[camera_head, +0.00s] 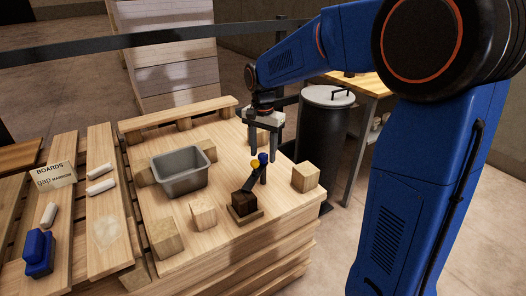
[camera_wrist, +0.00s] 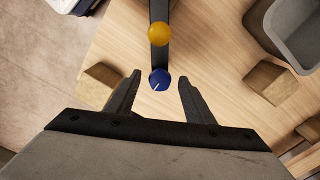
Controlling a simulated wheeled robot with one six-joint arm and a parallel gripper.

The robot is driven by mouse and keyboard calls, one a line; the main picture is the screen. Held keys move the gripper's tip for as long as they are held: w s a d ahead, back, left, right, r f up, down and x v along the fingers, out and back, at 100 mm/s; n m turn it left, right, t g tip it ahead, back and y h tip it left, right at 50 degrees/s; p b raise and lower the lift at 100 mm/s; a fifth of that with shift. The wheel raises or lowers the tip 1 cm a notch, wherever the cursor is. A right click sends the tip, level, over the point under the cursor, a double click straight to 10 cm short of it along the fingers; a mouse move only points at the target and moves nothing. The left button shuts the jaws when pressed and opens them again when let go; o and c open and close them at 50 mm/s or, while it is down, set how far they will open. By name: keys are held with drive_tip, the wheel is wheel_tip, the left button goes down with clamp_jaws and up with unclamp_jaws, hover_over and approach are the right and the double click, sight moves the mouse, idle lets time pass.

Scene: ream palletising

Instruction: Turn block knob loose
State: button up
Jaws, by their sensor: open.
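A blue knob (camera_head: 263,158) with a white line on its face sits on top of a black fixture, beside a yellow ball (camera_head: 255,164). A black bar (camera_head: 251,180) runs from there down to a dark block (camera_head: 244,204) on a small wooden base. My gripper (camera_head: 262,151) points down over the knob, its fingers open. In the wrist view the blue knob (camera_wrist: 160,80) appears between the two fingertips, with a gap on each side. The yellow ball (camera_wrist: 158,34) lies beyond it along the bar. I cannot tell how far the fingertips are above the knob.
The fixture stands on a wooden pallet stack (camera_head: 270,222) with several wooden cubes, one close on the right (camera_head: 305,176). A grey tray (camera_head: 181,172) stands to the left. A black bin (camera_head: 324,130) with a grey lid stands behind. A slatted pallet (camera_head: 105,230) at left holds small items.

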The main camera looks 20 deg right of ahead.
drive_tip(key=c, duration=1)
drive_tip(key=shift+c, duration=0.2)
drive_tip(key=shift+n, duration=0.4)
drive_tip(key=n, duration=1.3)
drive_tip(key=shift+d, duration=0.1)
drive_tip(key=shift+n, duration=2)
